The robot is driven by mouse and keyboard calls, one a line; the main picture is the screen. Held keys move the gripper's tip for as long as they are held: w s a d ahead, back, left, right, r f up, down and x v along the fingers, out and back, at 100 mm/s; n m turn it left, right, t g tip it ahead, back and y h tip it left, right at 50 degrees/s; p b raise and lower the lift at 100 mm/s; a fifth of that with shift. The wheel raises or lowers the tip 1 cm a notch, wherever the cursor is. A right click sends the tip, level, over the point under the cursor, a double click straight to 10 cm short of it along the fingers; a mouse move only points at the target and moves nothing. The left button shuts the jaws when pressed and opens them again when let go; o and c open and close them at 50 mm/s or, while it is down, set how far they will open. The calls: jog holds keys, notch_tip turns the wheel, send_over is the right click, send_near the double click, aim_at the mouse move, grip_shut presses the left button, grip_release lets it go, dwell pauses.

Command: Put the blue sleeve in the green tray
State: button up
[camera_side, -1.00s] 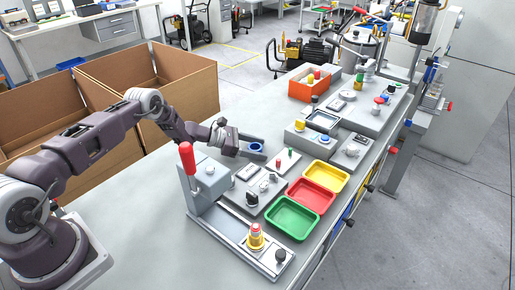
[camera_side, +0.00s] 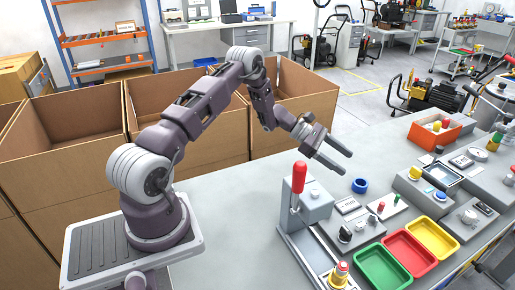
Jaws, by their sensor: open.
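The blue sleeve (camera_side: 360,185) is a short ring on the grey table, behind the test fixtures. My gripper (camera_side: 346,163) is open and empty, its two fingers pointing right. It is up and to the left of the sleeve in the picture, apart from it. How high its fingers are above the table is hard to tell. The green tray (camera_side: 382,268) is empty and sits near the front of the table, left of the other trays and below the sleeve in the picture.
A red tray (camera_side: 410,252) and a yellow tray (camera_side: 435,236) adjoin the green one. A press with a red handle (camera_side: 299,178) stands left of the sleeve. A grey box with knobs (camera_side: 354,227) lies between sleeve and trays. An orange bin (camera_side: 433,133) is farther back.

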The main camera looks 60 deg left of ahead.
jog(key=s+d+r+m+g, duration=0.45)
jog(key=d+r+m, duration=0.35)
jog(key=r, duration=0.6)
jog(key=s+d+r+m+y, duration=0.2)
jog(key=s+d+r+m, duration=0.1)
jog(key=s, duration=0.5)
jog(key=s+d+r+m+y, duration=0.2)
jog(key=s+d+r+m, duration=0.1)
jog(key=s, duration=0.5)
jog(key=s+d+r+m+y, duration=0.2)
jog(key=s+r+m, duration=0.3)
jog(key=s, duration=0.3)
jog(key=shift+s+d+r+m+g+y, duration=0.3)
jog(key=shift+s+d+g+y, duration=0.1)
jog(key=shift+d+g, duration=0.05)
jog(key=shift+o, duration=0.4)
jog(key=s+a+f+m+t+y, duration=0.1)
jog(key=s+a+m+t+y, duration=0.1)
jog(key=s, duration=0.8)
jog(key=a+m+y, duration=0.1)
jog(key=a+m, duration=0.1)
jog(key=shift+m+t, duration=0.4)
